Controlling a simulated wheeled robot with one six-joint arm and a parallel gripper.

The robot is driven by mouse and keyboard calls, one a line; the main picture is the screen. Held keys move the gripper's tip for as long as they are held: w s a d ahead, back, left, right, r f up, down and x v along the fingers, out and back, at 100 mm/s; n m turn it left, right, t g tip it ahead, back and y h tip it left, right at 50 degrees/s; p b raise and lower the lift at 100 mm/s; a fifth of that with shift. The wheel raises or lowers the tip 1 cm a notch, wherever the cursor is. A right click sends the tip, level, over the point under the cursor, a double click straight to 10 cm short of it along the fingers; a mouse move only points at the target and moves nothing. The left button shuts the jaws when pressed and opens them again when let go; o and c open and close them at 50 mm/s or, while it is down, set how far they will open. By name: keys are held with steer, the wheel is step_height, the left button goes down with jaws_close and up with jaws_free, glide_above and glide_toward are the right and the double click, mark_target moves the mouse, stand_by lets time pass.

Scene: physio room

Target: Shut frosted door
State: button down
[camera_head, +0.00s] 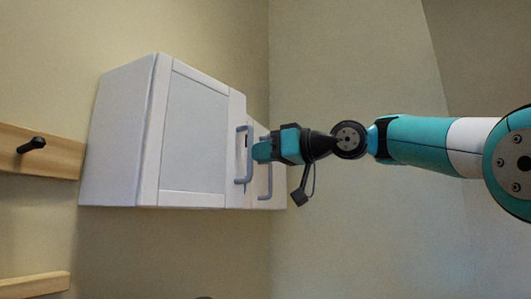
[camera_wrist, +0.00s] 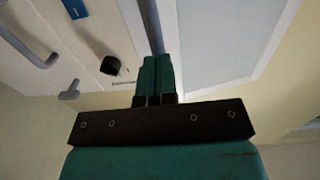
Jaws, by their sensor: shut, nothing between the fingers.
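A white wall cabinet (camera_head: 118,140) hangs at the left of the head view. Its frosted door (camera_head: 195,135) has a pale panel in a white frame, and it fills the upper right of the wrist view (camera_wrist: 225,35). A grey bar handle (camera_head: 239,158) runs upright along the door's right edge; part of it shows in the wrist view (camera_wrist: 151,22). My gripper (camera_head: 261,151) is shut and empty, its fingertips close to this handle. I cannot tell whether they touch it.
A second white door with its own grey handle (camera_head: 267,182) lies to the right of the frosted door. A black knob-like part (camera_wrist: 110,66) and a blue piece (camera_wrist: 75,8) show beside it. A wooden rail with a black peg (camera_head: 32,145) is on the left wall.

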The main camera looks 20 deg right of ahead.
steer(key=shift+a, duration=0.1)
steer(key=w, duration=0.2)
steer(key=w+a+p, duration=0.1)
steer(key=w+p, duration=0.1)
steer(key=w, duration=0.1)
steer(key=shift+w+a+r, duration=0.1)
steer(key=shift+w+a, duration=0.2)
steer(key=shift+a, duration=0.1)
steer(key=shift+s+d, duration=0.1)
steer(key=shift+d, duration=0.15)
steer(key=b, duration=0.3)
glide_toward(242, 157)
steer(key=s+d, duration=0.2)
steer(key=d, duration=0.4)
steer(key=shift+w, duration=0.25)
